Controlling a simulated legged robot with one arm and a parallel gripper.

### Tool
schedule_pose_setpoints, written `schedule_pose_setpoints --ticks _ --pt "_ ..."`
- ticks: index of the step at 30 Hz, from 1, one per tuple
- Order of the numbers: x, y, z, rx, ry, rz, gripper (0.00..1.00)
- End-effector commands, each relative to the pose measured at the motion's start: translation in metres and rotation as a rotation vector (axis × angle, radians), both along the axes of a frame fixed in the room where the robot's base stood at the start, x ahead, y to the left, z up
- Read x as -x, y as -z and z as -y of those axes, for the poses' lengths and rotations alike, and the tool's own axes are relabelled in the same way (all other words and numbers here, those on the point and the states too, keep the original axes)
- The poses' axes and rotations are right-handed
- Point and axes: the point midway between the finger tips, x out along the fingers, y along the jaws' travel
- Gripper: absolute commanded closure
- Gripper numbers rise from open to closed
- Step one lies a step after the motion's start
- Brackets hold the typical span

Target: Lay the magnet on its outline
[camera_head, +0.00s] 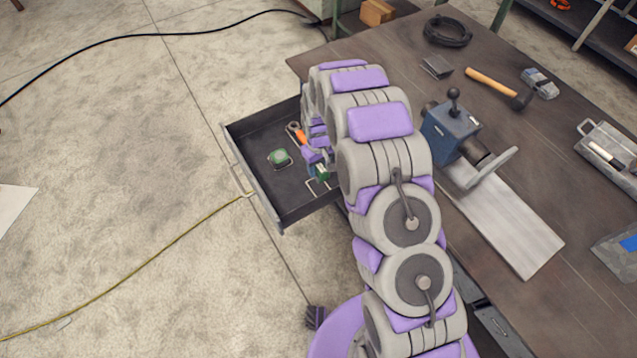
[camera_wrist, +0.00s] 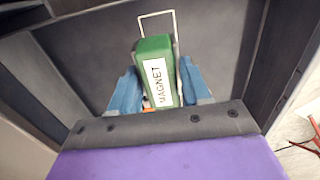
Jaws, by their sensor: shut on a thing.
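The green magnet (camera_wrist: 158,70), a block with a white MAGNET label, sits between the blue fingers of my gripper (camera_wrist: 158,95) in the wrist view. My gripper is shut on it. A white rectangular outline (camera_wrist: 157,13) on the dark drawer floor shows just beyond the magnet's far end; the magnet hides its near part. In the head view my gripper (camera_head: 320,167) is inside the open drawer (camera_head: 256,138), with the green magnet (camera_head: 322,174) at its tip. Part of a white outline (camera_head: 311,186) shows beside it. I cannot tell whether the magnet touches the floor.
In the drawer, a green round-cornered object (camera_head: 279,158) lies left of my gripper, and an orange-handled tool (camera_head: 299,134) lies behind it. The drawer walls stand close around. A blue vise (camera_head: 450,130) and a hammer (camera_head: 495,85) are on the bench.

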Motion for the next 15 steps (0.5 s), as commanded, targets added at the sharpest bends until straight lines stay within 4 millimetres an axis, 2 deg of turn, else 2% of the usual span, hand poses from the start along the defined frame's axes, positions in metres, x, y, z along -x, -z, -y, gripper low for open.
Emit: schedule_pose_setpoints --ticks 1,4,11,15 --pt "0.001 0.012 0.000 0.001 0.000 -0.002 1.00" --pt "0.000 0.030 -0.001 0.001 0.000 0.001 1.00" --pt "0.000 0.052 -0.002 0.002 0.001 0.000 1.00" --pt "0.001 0.072 -0.001 0.003 0.001 -0.003 1.00"
